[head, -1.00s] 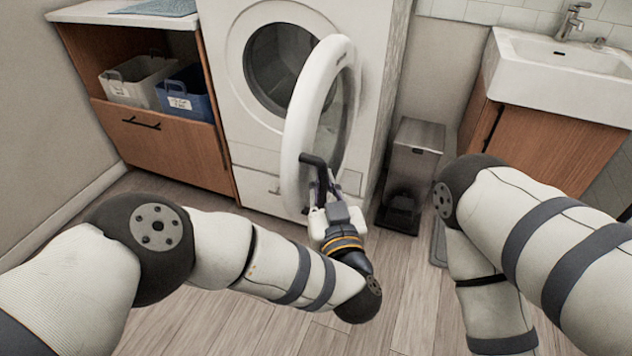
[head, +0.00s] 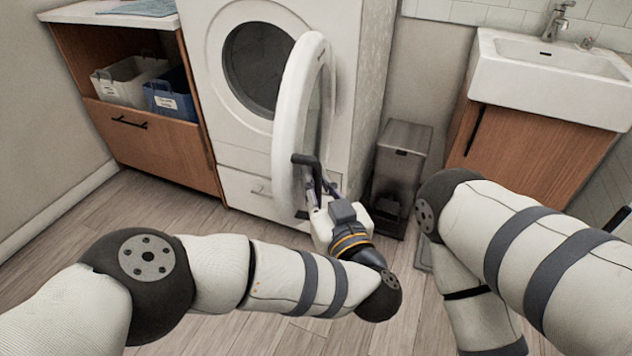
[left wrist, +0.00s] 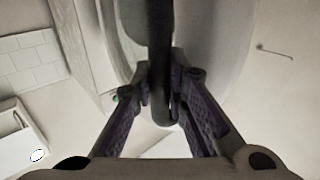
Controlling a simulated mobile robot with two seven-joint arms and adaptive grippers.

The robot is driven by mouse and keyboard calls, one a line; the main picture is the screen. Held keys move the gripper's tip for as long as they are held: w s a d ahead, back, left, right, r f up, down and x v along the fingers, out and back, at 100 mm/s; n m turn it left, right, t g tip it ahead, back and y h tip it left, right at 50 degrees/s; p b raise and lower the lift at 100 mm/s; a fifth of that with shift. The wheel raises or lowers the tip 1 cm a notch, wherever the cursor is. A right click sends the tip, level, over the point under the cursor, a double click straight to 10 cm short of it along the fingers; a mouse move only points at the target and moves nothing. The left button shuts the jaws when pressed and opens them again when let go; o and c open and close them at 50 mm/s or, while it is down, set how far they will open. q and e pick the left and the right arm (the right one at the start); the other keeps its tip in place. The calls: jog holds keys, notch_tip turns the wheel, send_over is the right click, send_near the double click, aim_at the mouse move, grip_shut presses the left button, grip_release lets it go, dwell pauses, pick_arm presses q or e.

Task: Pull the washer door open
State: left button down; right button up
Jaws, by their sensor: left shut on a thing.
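The washer (head: 222,115) is a white machine with a round dark drum opening (head: 258,70). Its round white door (head: 288,125) stands open, swung well out from the front and seen nearly edge-on. My left gripper (head: 314,186) is shut on the dark door handle (head: 307,161) at the door's lower edge. In the left wrist view the handle (left wrist: 160,60) runs down between the two fingers, with the pale door (left wrist: 205,50) behind it. My right arm shows at the right, but its gripper is out of view.
A wooden cabinet (head: 165,145) with a white basket (head: 122,85) and a blue basket (head: 172,100) stands left of the washer. A grey bin (head: 402,150) stands right of it, before a white sink (head: 545,80). Wooden floor (head: 175,210) is clear in front.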

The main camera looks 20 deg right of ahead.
pick_arm(q)
jog(key=c, duration=1.6)
grip_release()
jog(key=shift+o, duration=0.2)
jog(key=s, duration=0.7)
jog(key=shift+s+d, duration=0.2)
